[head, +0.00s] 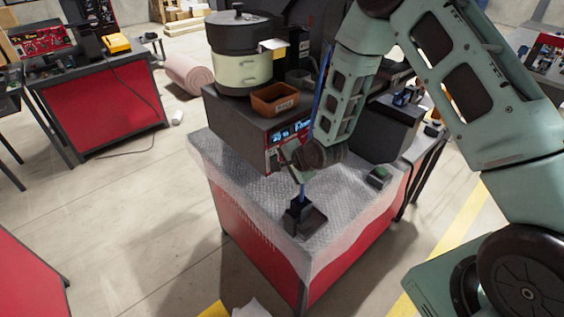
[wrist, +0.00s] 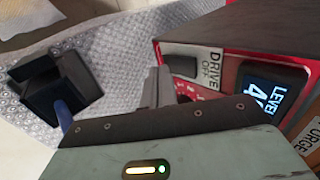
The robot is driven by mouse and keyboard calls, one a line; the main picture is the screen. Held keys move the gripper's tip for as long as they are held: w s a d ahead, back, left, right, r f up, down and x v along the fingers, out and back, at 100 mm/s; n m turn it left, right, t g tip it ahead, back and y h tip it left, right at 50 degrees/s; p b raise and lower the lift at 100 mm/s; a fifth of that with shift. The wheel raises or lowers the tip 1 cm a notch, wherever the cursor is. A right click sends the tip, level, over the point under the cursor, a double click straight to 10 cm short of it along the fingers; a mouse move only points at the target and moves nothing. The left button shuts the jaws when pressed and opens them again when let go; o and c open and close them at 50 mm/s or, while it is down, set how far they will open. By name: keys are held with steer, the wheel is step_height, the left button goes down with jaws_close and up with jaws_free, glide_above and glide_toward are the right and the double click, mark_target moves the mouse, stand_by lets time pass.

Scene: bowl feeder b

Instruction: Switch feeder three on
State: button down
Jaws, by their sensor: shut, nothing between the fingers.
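The feeder's dark control box (head: 240,128) stands on the bench with a round bowl (head: 238,70) on top. Its red-edged front panel carries a lit blue display (head: 292,131). In the wrist view the panel shows a black switch (wrist: 182,64) beside the words DRIVE and OFF, and the display (wrist: 268,92) reads LEVEL with a cut-off number. My gripper (wrist: 158,75) is shut and empty, its fingertips close to the switch; I cannot tell whether they touch. In the head view my gripper (head: 287,157) is partly hidden by my wrist. No feeder number is readable.
A black holder (head: 298,212) with a blue stick stands on the bubble-wrap-covered bench top (head: 235,165). A small box with a green button (head: 379,176) sits at the right. A brown tray (head: 275,98) lies on the control box. A PURGE label (wrist: 303,143) is beside the display.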

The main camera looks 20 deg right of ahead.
steer(key=shift+w+a, duration=0.1)
steer(key=shift+w, duration=0.1)
steer(key=shift+w+a+f+b, duration=0.1)
steer(key=shift+w+b, duration=0.05)
steer(key=shift+b, duration=0.5)
steer(key=shift+r+p, duration=0.5)
steer(key=shift+r, duration=0.35)
